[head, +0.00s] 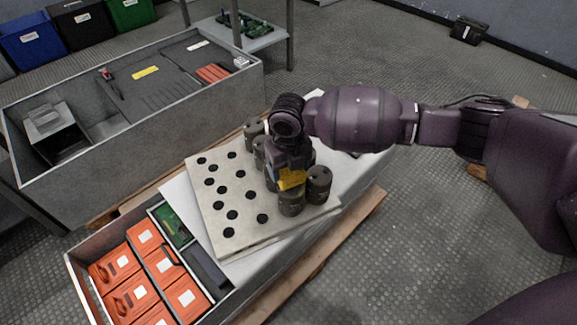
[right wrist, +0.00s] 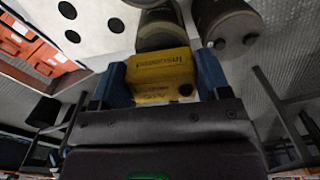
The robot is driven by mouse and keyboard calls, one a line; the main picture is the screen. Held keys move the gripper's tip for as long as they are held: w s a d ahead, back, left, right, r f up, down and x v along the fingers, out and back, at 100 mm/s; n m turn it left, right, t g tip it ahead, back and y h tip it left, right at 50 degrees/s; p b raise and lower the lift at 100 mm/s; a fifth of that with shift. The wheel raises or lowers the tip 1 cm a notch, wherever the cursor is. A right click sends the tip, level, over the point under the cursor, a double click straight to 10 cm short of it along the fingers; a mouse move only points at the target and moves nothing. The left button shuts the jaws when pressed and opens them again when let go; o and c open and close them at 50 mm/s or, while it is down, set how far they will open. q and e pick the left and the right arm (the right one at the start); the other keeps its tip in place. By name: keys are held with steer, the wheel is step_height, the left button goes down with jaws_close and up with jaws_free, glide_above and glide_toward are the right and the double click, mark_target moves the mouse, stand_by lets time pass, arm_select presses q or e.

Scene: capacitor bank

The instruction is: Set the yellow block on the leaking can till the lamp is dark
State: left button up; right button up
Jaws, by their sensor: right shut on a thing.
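My right gripper (head: 288,172) is shut on the yellow block (head: 292,180) and holds it over the group of dark cans on the pale board. In the right wrist view the block (right wrist: 160,72) sits between the gripper's two blue fingers, with lettering on its top. One can (head: 291,204) stands just in front of the block and another can (head: 319,184) stands to its right. I cannot tell whether the block touches a can. The gripper hides several cans. I cannot tell which can leaks, and I see no lamp clearly. My left gripper is not in view.
The pale board (head: 240,236) has several black holes in its left part, free of cans. An open crate with orange boxes (head: 131,299) is at the front left. A grey tool bench (head: 130,148) stands behind.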

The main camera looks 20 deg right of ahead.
steer(key=shift+r, duration=0.1)
steer(key=shift+f, duration=0.85)
stand_by(1.3)
steer(key=o, duration=1.1)
